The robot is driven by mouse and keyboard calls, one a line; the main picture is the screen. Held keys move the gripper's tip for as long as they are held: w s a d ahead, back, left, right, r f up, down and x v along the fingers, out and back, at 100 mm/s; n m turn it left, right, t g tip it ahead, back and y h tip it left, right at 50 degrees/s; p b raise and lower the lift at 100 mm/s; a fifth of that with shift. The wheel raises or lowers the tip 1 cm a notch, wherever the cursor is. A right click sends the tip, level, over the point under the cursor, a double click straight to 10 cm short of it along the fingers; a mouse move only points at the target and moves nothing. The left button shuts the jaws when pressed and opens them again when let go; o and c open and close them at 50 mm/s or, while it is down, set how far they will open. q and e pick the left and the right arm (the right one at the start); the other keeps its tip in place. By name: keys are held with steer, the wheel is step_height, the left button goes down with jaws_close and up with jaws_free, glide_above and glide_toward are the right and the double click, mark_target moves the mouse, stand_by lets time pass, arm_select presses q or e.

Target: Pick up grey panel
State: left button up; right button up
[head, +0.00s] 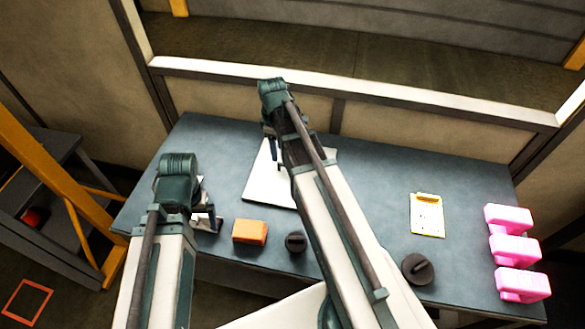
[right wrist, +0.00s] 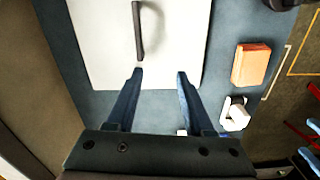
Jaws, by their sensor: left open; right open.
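The grey panel is a pale flat plate (head: 262,188) lying on the table in the head view, partly hidden behind my right arm. It fills the top of the right wrist view (right wrist: 100,45), with a dark bar handle (right wrist: 138,32) standing on it. My right gripper (right wrist: 160,73) is open and empty, its fingertips over the panel's near edge, with the handle a little ahead of the left finger. In the head view the right gripper (head: 270,138) is at the panel's far end. My left gripper (head: 208,214) is open, left of the panel and largely hidden by its own arm.
An orange block (head: 249,232) and a dark round knob (head: 295,243) lie near the table's front edge. Farther right are another dark knob (head: 420,270), a yellow-edged clipboard (head: 427,216) and pink blocks (head: 515,248). The table (head: 375,180) is clear between panel and clipboard.

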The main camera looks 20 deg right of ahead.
steer(key=w+d+n, duration=0.1)
steer(key=w+d, duration=0.1)
steer(key=d, duration=0.3)
step_height(320, 180, down, 8)
steer(key=b, duration=0.8)
steer(key=shift+w+d, duration=0.1)
steer(key=shift+d, duration=0.05)
arm_select(q)
step_height(320, 180, down, 8)
step_height(320, 180, down, 4)
steer(key=b, duration=0.4)
arm_select(e)
steer(key=f, duration=0.2)
steer(key=s+f, duration=0.1)
steer(key=f, duration=0.1)
steer(key=shift+s+d, duration=0.1)
arm_select(q)
steer(key=shift+f+b, duration=0.6)
steer(key=shift+b, duration=0.2)
arm_select(e)
steer(key=shift+f, duration=0.6)
arm_select(q)
steer(key=shift+r, duration=0.1)
arm_select(e)
steer(key=shift+r, duration=0.1)
